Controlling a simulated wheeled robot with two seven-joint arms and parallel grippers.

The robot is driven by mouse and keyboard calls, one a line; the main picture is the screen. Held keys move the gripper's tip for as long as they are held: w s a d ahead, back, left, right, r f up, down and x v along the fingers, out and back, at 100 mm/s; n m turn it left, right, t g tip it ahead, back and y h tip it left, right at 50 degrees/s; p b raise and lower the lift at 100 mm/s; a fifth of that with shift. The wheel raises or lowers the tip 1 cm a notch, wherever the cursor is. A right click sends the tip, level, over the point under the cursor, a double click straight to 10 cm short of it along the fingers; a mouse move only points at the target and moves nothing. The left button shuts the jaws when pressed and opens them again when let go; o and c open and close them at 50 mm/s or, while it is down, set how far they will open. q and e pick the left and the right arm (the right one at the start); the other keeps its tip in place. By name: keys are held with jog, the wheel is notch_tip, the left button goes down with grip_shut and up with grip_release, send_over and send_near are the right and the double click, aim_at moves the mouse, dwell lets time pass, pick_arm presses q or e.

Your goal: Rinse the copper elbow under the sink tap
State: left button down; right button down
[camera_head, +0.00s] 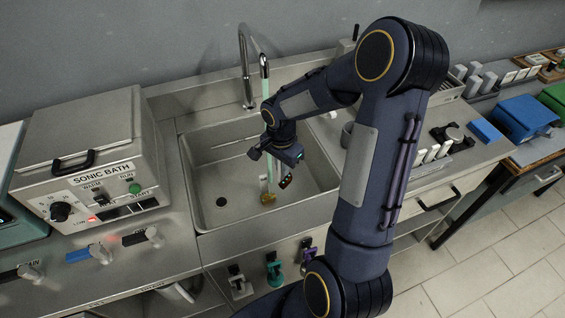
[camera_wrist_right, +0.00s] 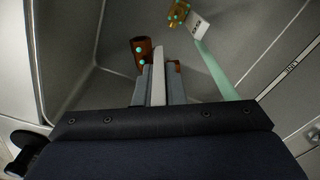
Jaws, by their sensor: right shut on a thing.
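My right gripper (camera_wrist_right: 158,88) is shut on the copper elbow (camera_wrist_right: 142,50), whose brown metal with turquoise dots shows past the fingertips. A pale strip, perhaps a tag, lies between the fingers. In the head view my right gripper (camera_head: 285,172) points down inside the sink basin (camera_head: 215,172), above its floor; the elbow there is small and dark. The tap (camera_head: 246,68) runs a pale green stream (camera_head: 265,78), partly hidden by my arm. In the wrist view the stream (camera_wrist_right: 215,68) passes to the right of the elbow, apart from it. My left gripper is out of view.
A brass-coloured piece (camera_head: 267,197) with turquoise dots and a white tag (camera_wrist_right: 198,26) lies on the basin floor near the stream. The sonic bath (camera_head: 90,140) stands left of the sink.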

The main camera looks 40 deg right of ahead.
aim_at(283, 178)
notch_tip(283, 178, down, 4)
jog(key=shift+r+b, duration=0.1)
jog(key=shift+b, duration=0.9)
jog(key=w+d+f+b, duration=0.1)
jog(key=w+d+f, duration=0.1)
jog(key=w, duration=0.4)
jog(key=shift+w, duration=0.35)
jog(key=shift+s, duration=0.15)
dwell(3.6)
jog(key=shift+s+a+b, duration=0.35)
jog(key=shift+s+b, duration=0.1)
jog(key=shift+s, duration=0.7)
jog(key=shift+s+a+b, duration=0.35)
jog(key=shift+s+b, duration=0.1)
jog(key=shift+s, duration=0.7)
jog(key=shift+s+a+b, duration=0.35)
jog(key=shift+s+b, duration=0.1)
jog(key=shift+s, duration=0.7)
jog(key=shift+r+p, duration=4.35)
jog(key=shift+r, duration=1.85)
